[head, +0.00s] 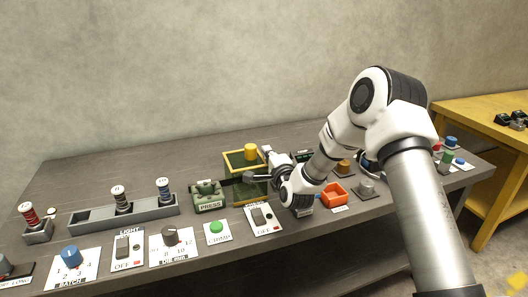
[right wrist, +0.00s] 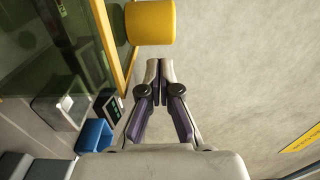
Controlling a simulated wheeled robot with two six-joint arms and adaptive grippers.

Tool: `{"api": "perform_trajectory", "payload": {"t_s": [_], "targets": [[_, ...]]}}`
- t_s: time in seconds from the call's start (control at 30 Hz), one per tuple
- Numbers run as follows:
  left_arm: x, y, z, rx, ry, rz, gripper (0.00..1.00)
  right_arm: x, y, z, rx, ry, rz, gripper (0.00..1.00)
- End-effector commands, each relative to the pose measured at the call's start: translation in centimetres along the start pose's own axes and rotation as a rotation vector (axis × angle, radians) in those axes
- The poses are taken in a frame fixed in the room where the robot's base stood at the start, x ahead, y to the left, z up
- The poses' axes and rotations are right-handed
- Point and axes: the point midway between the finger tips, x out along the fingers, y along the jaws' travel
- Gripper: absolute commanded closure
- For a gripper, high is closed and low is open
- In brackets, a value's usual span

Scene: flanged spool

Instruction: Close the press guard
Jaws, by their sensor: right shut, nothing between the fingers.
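The press guard (head: 228,158) is a yellow frame with a dark see-through green pane at the middle of the bench; I cannot tell its exact tilt. A yellow cylindrical knob (head: 250,152) sits on it. In the right wrist view the knob (right wrist: 150,22) is at the top and the frame edge (right wrist: 121,48) runs down its left side. A dark green area (head: 236,193) lies in front of the frame, beside the green PRESS block (head: 208,197). My left gripper is not in view.
A switch plate (head: 262,218), a green button (head: 216,227) and a dark dial (head: 170,236) line the front. A grey rack (head: 125,211) with spools stands left. The bench's back left is clear.

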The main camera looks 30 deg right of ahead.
Motion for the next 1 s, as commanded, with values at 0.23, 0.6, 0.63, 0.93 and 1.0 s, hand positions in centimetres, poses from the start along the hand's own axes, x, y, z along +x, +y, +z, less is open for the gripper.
{"api": "perform_trajectory", "payload": {"t_s": [0.23, 0.6, 0.63, 0.93, 1.0], "targets": [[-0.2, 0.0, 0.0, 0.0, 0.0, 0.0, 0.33, 0.3, 0.0, 1.2, 0.0, 0.001, -0.001, 1.0], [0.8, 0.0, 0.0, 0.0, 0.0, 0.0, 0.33, 0.3, 0.3, 2.8, -0.002, -0.003, -0.002, 1.0], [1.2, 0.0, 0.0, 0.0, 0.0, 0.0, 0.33, 0.3, 0.3, 3.3, -0.002, -0.004, -0.002, 1.0], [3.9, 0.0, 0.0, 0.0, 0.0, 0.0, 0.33, 0.1, 0.2, 11.7, -0.005, -0.005, -0.004, 1.0], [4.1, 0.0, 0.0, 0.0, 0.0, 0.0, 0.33, 0.1, 0.1, 13.0, -0.004, -0.003, -0.003, 1.0]]}}
